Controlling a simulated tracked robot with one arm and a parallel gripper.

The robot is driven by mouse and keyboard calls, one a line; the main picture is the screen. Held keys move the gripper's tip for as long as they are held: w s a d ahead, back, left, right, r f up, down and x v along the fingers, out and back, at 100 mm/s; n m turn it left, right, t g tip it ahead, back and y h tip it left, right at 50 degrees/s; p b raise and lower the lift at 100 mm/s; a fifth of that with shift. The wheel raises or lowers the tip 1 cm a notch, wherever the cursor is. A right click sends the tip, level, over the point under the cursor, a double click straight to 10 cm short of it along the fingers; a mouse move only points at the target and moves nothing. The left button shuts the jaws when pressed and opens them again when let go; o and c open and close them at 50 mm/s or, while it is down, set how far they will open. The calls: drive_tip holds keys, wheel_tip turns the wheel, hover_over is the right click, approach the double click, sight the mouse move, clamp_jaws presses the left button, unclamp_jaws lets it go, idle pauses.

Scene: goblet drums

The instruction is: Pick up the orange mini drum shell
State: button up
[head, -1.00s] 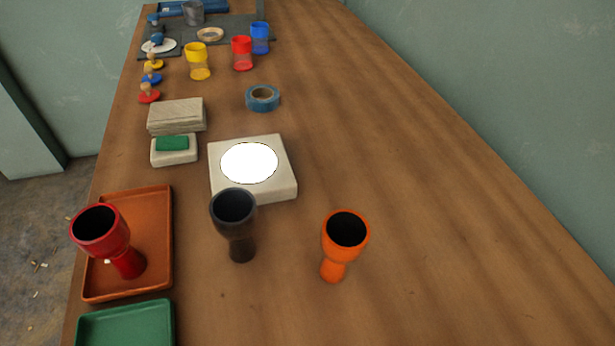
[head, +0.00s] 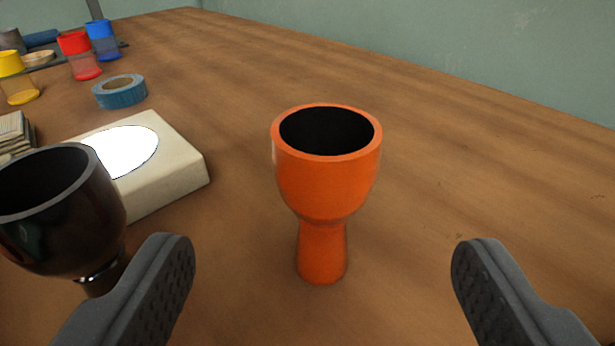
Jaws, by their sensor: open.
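The orange mini drum shell (head: 328,190) stands upright on the wooden table in the middle of the head view. It is goblet-shaped, with a wide dark open top and a narrower foot. My gripper (head: 322,265) is open and empty. Its two dark padded fingers show at the lower left and lower right, with the orange shell between them in the picture and a little beyond the tips. Neither finger visibly touches the shell.
A black drum shell (head: 62,215) stands close by my left finger, which hides part of its foot. A pale block with a white disc (head: 180,175) lies behind it. Blue tape (head: 120,92) and coloured cups are farther back. The table to the right is clear.

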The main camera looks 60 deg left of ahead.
sight(324, 140)
drive_tip(key=b+x, duration=0.1)
drive_tip(key=x, duration=0.4)
drive_tip(key=b+x, duration=0.1)
drive_tip(key=x, duration=0.5)
drive_tip(key=shift+w+a+r+b, duration=0.15)
drive_tip(key=shift+w+a+b, duration=0.05)
drive_tip(key=shift+b, duration=0.1)
drive_tip(key=c, duration=1.1)
